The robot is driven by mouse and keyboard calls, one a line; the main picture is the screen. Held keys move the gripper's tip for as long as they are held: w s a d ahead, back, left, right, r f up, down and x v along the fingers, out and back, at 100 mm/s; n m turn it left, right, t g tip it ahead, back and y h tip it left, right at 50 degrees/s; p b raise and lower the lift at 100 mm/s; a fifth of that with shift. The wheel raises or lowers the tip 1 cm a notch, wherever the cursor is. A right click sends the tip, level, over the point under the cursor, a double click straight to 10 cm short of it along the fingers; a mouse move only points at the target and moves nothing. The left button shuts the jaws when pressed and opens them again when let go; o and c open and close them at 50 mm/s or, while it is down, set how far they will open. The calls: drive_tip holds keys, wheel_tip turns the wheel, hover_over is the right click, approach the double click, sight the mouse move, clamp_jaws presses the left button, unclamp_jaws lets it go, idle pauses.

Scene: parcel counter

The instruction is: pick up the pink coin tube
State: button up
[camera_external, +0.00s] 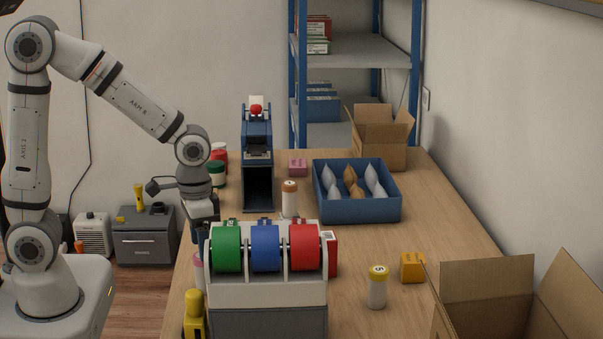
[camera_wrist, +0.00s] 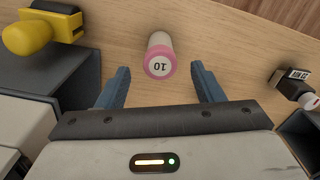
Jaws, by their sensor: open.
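The pink coin tube (camera_wrist: 159,60) stands on the counter in the wrist view, white-bodied with a pink cap marked 10. Its cap lies between the tips of my gripper's two blue fingers (camera_wrist: 161,68), with a gap on each side. My gripper is open and holds nothing. In the external view my gripper (camera_external: 200,240) points down at the counter's left edge, partly hidden by the tape dispenser.
The tape dispenser (camera_external: 267,290) with green, blue and red rolls stands close to the right of my gripper. A yellow-handled stamp (camera_external: 194,312) stands in front. A yellow-capped tube (camera_external: 377,287), an orange-capped tube (camera_external: 289,198) and a blue tray (camera_external: 360,211) stand farther right.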

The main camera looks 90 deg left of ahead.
sight(203, 269)
wheel_tip(203, 269, down, 7)
drive_tip(key=shift+f+p, duration=0.15)
drive_tip(key=shift+p, duration=0.25)
drive_tip(key=shift+c, duration=0.4)
drive_tip(key=shift+w, duration=0.1)
drive_tip(key=c, duration=1.1)
drive_tip(key=shift+c, duration=0.2)
